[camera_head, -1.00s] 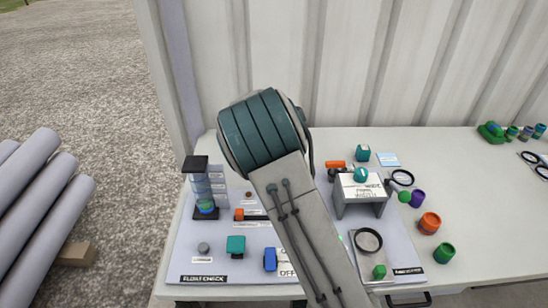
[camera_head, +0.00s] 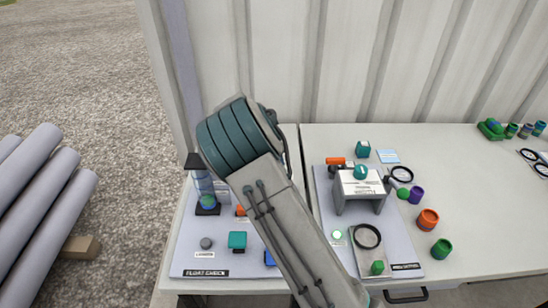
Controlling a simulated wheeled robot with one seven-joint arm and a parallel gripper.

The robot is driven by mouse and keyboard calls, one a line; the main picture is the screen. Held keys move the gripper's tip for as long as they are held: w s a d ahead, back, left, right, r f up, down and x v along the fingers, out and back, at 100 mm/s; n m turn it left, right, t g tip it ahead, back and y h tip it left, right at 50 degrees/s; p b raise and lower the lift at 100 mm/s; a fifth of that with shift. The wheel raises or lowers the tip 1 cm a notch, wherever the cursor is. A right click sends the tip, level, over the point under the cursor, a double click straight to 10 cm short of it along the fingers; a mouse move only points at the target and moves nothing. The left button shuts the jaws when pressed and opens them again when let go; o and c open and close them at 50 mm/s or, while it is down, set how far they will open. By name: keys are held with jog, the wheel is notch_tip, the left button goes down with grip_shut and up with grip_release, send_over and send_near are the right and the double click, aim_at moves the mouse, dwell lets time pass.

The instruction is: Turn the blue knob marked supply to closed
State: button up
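A blue block-like part (camera_head: 269,258), which looks like the supply knob, sits at the front of the left board (camera_head: 215,262) marked FLOAT CHECK. My arm covers most of it, so I cannot read its label or tell which way it is turned. My arm crosses the middle of the view, from the bottom up to a teal joint. My gripper is not visible; it is hidden behind the arm or out of frame.
On the left board stand a clear column with a black cap (camera_head: 202,187), a teal block (camera_head: 237,240), a grey knob (camera_head: 206,243) and an orange part (camera_head: 241,210). A grey stand (camera_head: 360,190) and a magnifier (camera_head: 367,236) are on the right board. Loose cups (camera_head: 428,219) lie further right.

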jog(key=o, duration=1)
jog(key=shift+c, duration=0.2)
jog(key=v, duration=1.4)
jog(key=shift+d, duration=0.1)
